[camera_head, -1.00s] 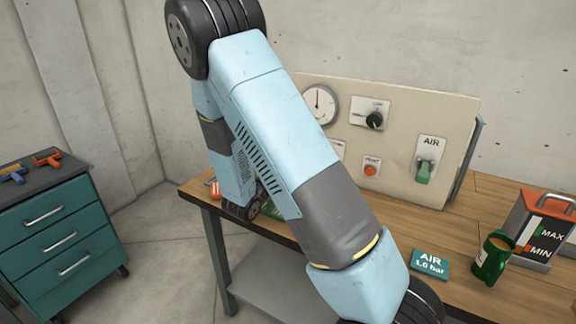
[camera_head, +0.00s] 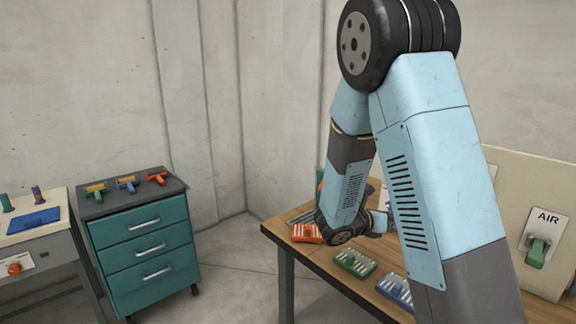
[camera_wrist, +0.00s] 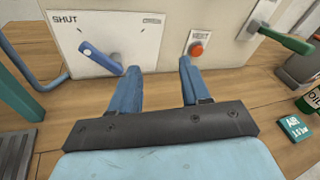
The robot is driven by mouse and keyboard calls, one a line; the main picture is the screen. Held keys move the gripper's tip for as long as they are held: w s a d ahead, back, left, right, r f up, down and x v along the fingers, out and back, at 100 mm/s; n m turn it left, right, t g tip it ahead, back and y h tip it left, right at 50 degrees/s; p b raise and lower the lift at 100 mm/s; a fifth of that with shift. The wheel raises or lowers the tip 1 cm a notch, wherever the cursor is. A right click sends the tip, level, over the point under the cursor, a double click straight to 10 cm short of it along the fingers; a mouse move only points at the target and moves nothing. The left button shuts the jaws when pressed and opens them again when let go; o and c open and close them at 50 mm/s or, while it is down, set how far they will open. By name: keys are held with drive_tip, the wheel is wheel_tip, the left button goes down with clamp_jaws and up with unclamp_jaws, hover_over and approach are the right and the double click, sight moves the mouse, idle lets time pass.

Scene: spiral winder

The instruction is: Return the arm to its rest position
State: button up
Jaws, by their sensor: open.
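My arm spans the right half of the head view, bent high with its far end down over the wooden workbench (camera_head: 310,253). My gripper (camera_wrist: 158,72) shows in the wrist view with its two blue fingers apart and nothing between them. The fingers point at the upright panel (camera_wrist: 150,28), between a blue lever (camera_wrist: 100,58) marked SHUT and a red button (camera_wrist: 196,48). I cannot tell whether the fingertips touch the panel.
A green lever (camera_head: 538,252) marked AIR is on the panel at the right. Red, green (camera_head: 355,263) and blue racks lie on the bench. A teal drawer cabinet (camera_head: 150,250) with several coloured tools stands left. A grey floor gap separates cabinet and bench.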

drive_tip(key=s+d+r+m+g+y, duration=0.1)
drive_tip(key=s+r+m+g+y, duration=0.2)
drive_tip(key=s+m, duration=0.4)
drive_tip(key=s+d+r+m+g+y, duration=0.2)
drive_tip(key=s+r+m+g+y, duration=0.15)
drive_tip(key=s+m, duration=0.35)
drive_tip(key=s+a+r+m+t+y, duration=0.6)
drive_tip(key=s+a+r+m+y, duration=0.2)
drive_tip(key=s+a+r+m, duration=0.2)
drive_tip(key=shift+s+a+m, duration=0.15)
drive_tip(key=shift+s+m, duration=1)
drive_tip(key=shift+m, duration=0.05)
